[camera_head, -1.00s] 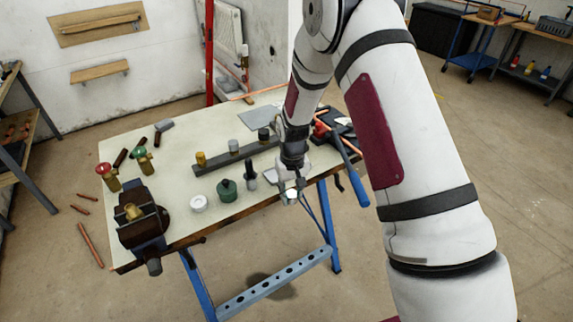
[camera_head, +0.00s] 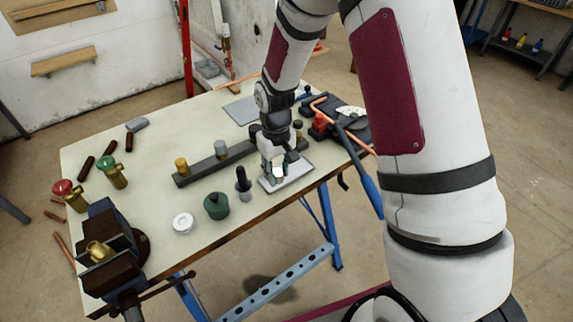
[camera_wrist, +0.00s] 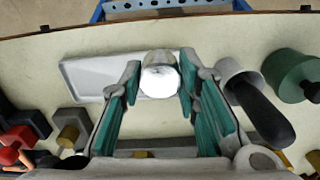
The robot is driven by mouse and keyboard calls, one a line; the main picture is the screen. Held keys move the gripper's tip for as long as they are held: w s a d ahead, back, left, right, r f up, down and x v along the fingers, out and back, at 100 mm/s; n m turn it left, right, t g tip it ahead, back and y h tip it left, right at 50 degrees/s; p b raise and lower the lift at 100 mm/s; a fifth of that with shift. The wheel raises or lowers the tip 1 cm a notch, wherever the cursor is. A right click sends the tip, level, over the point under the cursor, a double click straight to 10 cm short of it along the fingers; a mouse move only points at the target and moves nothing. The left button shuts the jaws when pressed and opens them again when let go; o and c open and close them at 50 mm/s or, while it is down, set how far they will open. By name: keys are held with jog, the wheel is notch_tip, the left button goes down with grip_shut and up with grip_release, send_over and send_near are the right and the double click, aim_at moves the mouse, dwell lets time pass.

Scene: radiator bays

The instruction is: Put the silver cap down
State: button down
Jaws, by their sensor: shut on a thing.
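My gripper (camera_head: 277,160) points down over the right part of the workbench and is shut on the silver cap (camera_head: 279,175). In the wrist view the cap (camera_wrist: 160,76) sits between the green-padded fingers (camera_wrist: 157,88), bright and round on top. Below it is a shallow light-grey tray (camera_head: 299,178), which also shows in the wrist view (camera_wrist: 90,78). The cap overlaps the tray in both views. I cannot tell whether it touches the tray floor.
A black-handled tool (camera_head: 243,183), a green pot (camera_head: 216,206) and a white ring (camera_head: 183,222) stand left of the tray. A dark rail (camera_head: 200,173) with several caps lies behind. A blue-handled pipe bender (camera_head: 362,165) is at right, a vise (camera_head: 110,250) at front left.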

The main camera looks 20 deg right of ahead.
jog(key=w+d, duration=0.2)
jog(key=w, duration=0.1)
jog(key=w+d, duration=0.1)
jog(key=d, duration=0.1)
jog(key=shift+w+f, duration=0.25)
jog(key=shift+f, duration=0.05)
jog(key=shift+w+d+f, duration=0.15)
jog(key=shift+w+f, duration=0.05)
jog(key=shift+f, duration=0.05)
jog(key=shift+f+p, duration=0.5)
jog(key=shift+f, duration=1)
jog(key=shift+f, duration=0.15)
jog(key=c, duration=1.2)
grip_release()
